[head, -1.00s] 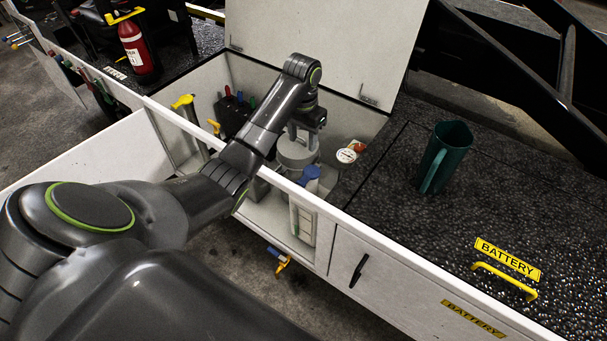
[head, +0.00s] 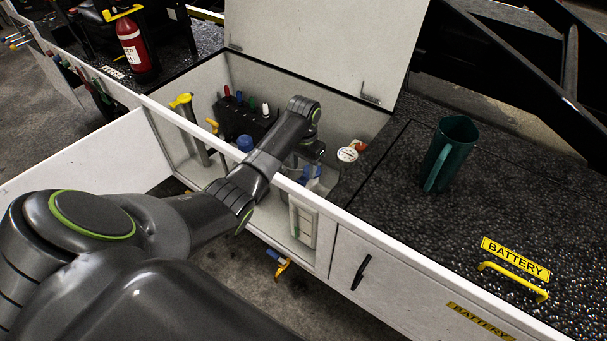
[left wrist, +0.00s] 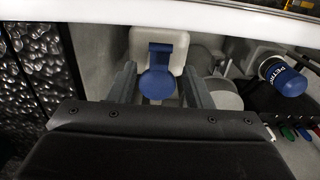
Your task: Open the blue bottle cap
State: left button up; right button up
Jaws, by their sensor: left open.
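A white bottle (left wrist: 143,42) with a blue cap (left wrist: 158,82) shows in the left wrist view. The cap has a strap-like part on the bottle and a round disc toward my gripper; I cannot tell whether its lid is lifted. My left gripper (left wrist: 160,88) is open, with one finger on each side of the disc; contact cannot be told. In the head view the blue cap (head: 310,173) shows partly behind the white compartment edge, by my left gripper (head: 305,165). My right gripper is not in view.
A second blue-capped container (left wrist: 288,80) stands to the right in the left wrist view, and its blue cap (head: 245,143) shows in the head view. A black holder (head: 240,118) with coloured handles is behind. A green jug (head: 450,152) stands on the dark top (head: 400,205).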

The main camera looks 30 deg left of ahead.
aim_at(303, 180)
pick_arm(q)
jog(key=shift+f, duration=1.85)
grip_shut()
